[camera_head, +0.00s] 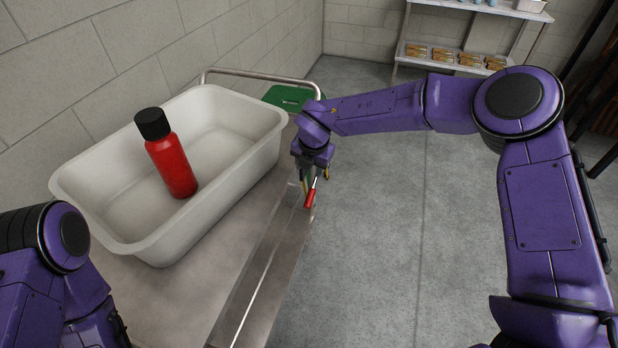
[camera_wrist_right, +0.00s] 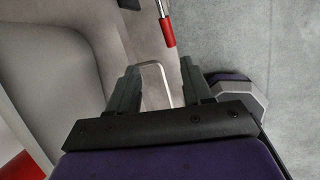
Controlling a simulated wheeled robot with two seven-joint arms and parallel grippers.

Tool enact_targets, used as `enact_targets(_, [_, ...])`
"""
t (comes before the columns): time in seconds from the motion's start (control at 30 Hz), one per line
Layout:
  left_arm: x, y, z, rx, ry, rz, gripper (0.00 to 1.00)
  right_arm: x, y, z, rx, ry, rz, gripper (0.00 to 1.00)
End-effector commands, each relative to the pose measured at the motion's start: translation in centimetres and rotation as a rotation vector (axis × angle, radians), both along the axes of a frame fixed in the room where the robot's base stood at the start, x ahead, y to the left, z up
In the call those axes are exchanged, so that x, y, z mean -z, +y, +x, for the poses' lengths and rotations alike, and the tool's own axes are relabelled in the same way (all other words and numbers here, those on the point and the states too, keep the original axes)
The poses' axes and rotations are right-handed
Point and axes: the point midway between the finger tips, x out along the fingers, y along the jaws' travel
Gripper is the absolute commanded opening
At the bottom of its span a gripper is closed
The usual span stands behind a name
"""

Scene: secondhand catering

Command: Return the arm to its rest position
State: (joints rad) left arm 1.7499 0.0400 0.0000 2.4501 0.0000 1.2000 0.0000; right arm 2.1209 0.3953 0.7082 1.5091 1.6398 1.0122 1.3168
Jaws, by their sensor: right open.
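My right arm reaches in from the right in the head view, bent at a high elbow. Its gripper (camera_head: 317,175) hangs over the right edge of the steel cart top (camera_head: 262,258), just right of the white tub. In the right wrist view the right gripper (camera_wrist_right: 162,82) has its two dark fingers apart, with nothing between them. A red-handled tool (camera_head: 310,198) with a metal shaft shows just by the fingers; its red handle also shows beyond the fingertips in the wrist view (camera_wrist_right: 167,32). My left arm shows only in part at the lower left, its gripper out of view.
A white tub (camera_head: 232,205) on the cart holds a red bottle (camera_head: 171,166) with a black cap. A green item (camera_head: 294,98) lies near the cart's metal handle (camera_head: 255,72). A shelf rack (camera_head: 445,58) stands at the back. The grey floor (camera_head: 385,240) right of the cart is clear.

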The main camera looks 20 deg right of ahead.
Motion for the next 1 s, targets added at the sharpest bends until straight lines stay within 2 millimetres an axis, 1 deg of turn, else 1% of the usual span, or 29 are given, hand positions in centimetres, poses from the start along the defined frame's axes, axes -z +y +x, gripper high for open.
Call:
enact_targets(0.1, [0.4, 0.0, 0.0, 0.000, 0.000, 0.000, 0.00, -1.1, 0.0, -0.4, 0.000, -0.001, 0.001, 0.50])
enact_targets(0.2, [0.4, 0.0, 0.0, 0.000, 0.000, 0.000, 0.00, -1.4, 0.0, -0.5, 0.000, 0.001, 0.000, 0.50])
enact_targets(0.57, [0.3, 0.0, 0.0, 0.000, 0.000, 0.000, 0.00, -1.4, 0.0, -0.5, 0.000, 0.001, 0.000, 0.50])
enact_targets(0.67, [0.3, 0.0, 0.0, 0.000, 0.000, 0.000, 0.00, -1.4, 0.0, -0.5, -0.046, 0.003, -0.016, 0.50])
enact_targets(0.73, [0.3, 0.0, 0.0, 0.000, 0.000, 0.000, 0.00, -1.4, -0.5, -0.3, -0.182, -0.012, -0.092, 0.50])
enact_targets(0.77, [0.3, 0.0, 0.0, 0.000, 0.000, 0.000, 0.00, -1.0, -0.8, -0.5, -0.292, -0.018, -0.163, 0.50])
enact_targets(0.83, [0.3, 0.0, 0.0, 0.000, 0.000, 0.000, 0.00, 1.5, -2.6, -2.0, -0.620, 0.004, -0.413, 0.50])
enact_targets(0.87, [0.4, 0.0, 0.0, 0.000, 0.000, 0.000, 0.00, 3.2, -3.4, -3.1, -0.782, 0.033, -0.531, 0.50])
enact_targets(0.9, [0.4, 0.0, 0.0, 0.000, 0.000, 0.000, 0.00, 5.7, -4.4, -4.8, -1.003, 0.087, -0.682, 0.50])
enact_targets(0.97, [0.4, 0.0, 0.0, 0.000, 0.000, 0.000, 0.00, 9.5, -5.8, -8.1, -1.357, 0.182, -0.885, 0.50])
enact_targets(1.0, [0.4, 0.0, 0.0, 0.000, 0.000, 0.000, 0.00, 11.9, -6.7, -10.6, -1.598, 0.250, -1.000, 0.50])
